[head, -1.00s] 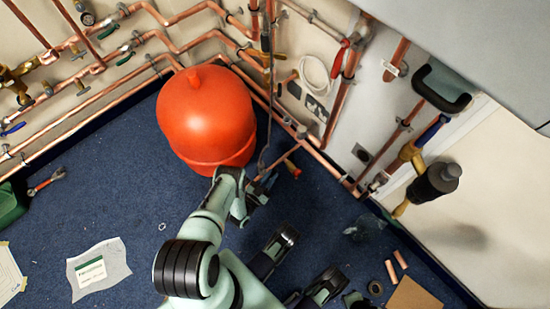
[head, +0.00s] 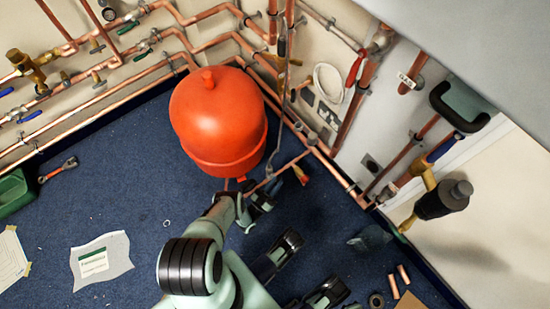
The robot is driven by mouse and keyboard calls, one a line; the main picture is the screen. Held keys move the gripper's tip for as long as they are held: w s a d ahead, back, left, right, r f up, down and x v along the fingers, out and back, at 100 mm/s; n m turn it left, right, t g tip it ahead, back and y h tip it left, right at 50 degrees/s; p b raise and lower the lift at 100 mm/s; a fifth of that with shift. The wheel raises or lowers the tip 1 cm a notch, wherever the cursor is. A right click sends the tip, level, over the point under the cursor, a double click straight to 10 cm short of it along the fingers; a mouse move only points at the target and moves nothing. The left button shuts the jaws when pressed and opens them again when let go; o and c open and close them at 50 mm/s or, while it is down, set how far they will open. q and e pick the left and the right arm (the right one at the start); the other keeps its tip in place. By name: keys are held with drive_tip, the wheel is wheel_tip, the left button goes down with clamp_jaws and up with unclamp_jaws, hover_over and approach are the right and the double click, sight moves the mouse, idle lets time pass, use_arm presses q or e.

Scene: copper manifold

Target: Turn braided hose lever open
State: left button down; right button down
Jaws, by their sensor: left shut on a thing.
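A thin braided hose (head: 284,112) hangs down past the right side of the red tank towards a low copper pipe. My left gripper (head: 262,195) is low beside the tank, at the lower end of the hose. It is shut on what seems to be the hose's lever. The lever is mostly hidden by the gripper, and its angle cannot be made out. A small orange-red part (head: 301,176) shows just right of the gripper, apart from it.
The red tank (head: 218,118) stands close above the gripper. Copper pipes (head: 330,160) run along the wall to the right. A black-and-brass fitting (head: 443,199) juts out at right.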

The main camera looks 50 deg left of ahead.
use_arm(q)
drive_tip(key=c, duration=1)
unclamp_jaws()
drive_tip(key=shift+c, duration=0.2)
drive_tip(key=b+v, duration=0.1)
drive_tip(key=v, duration=0.6)
drive_tip(key=shift+s+b, duration=0.25)
drive_tip(key=shift+b, duration=0.15)
use_arm(e)
drive_tip(key=shift+g, duration=0.6)
drive_tip(key=s+f, duration=0.2)
drive_tip(key=s, duration=0.1)
drive_tip(key=shift+s+d, duration=0.2)
drive_tip(key=shift+s, duration=0.05)
use_arm(q)
drive_tip(key=shift+w, duration=0.1)
